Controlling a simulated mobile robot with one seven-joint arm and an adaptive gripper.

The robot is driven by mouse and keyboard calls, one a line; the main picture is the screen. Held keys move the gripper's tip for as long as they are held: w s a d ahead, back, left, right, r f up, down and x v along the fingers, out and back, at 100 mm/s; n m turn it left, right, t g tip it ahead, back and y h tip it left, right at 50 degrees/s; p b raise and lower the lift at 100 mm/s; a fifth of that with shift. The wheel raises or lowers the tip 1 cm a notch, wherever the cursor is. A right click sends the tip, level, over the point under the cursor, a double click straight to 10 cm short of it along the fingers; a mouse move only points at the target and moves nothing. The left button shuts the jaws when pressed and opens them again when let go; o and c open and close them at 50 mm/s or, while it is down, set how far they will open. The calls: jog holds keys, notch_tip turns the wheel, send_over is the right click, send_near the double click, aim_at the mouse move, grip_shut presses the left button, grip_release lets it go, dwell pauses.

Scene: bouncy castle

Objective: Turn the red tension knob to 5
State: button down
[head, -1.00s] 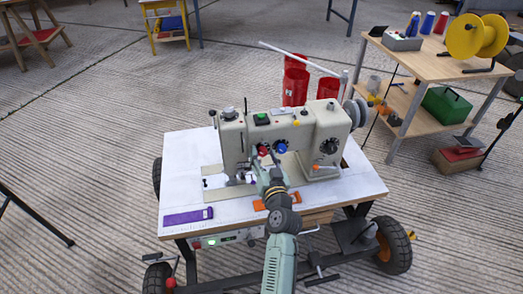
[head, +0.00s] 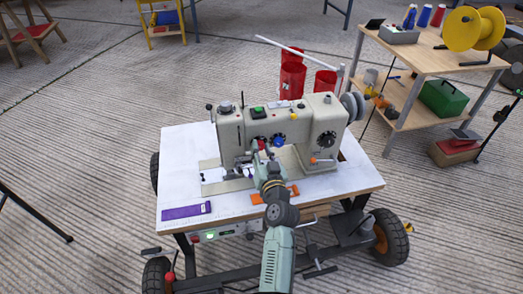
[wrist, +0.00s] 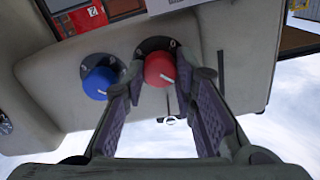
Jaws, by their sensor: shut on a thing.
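The red tension knob (wrist: 159,68) sits on a dark dial plate on the cream sewing machine (head: 301,128). In the wrist view its white pointer line slants toward the lower right of the picture. A "0" shows at the plate's upper right; other dial marks are too small or hidden to read. My gripper (wrist: 163,73) is shut on the red knob, one finger on each side. In the head view my gripper (head: 260,158) is at the machine's front and largely covers the knob. A blue knob (wrist: 98,82) stands beside the left finger, very close to it.
The machine stands on a white-topped wheeled table (head: 180,150). A purple ruler-like piece (head: 186,212) and an orange tool (head: 273,195) lie on it. A black dial (head: 326,139) is farther right on the machine. A wooden shelf table (head: 420,55) stands behind at right.

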jog(key=shift+m, duration=0.3)
jog(key=m, duration=0.3)
jog(key=shift+r+p, duration=0.1)
jog(key=shift+p, duration=0.3)
jog(key=m+p, duration=0.1)
jog(key=m, duration=0.2)
jog(key=shift+m, duration=0.3)
jog(key=m+p, duration=0.2)
jog(key=m, duration=0.4)
jog(key=m+p, duration=0.3)
jog(key=m, duration=0.3)
jog(key=shift+m, duration=0.3)
jog(key=m+p, duration=0.2)
jog(key=m, duration=0.1)
jog(key=shift+m, duration=0.3)
jog(key=shift+m+p, duration=0.65)
jog(key=shift+m, duration=0.95)
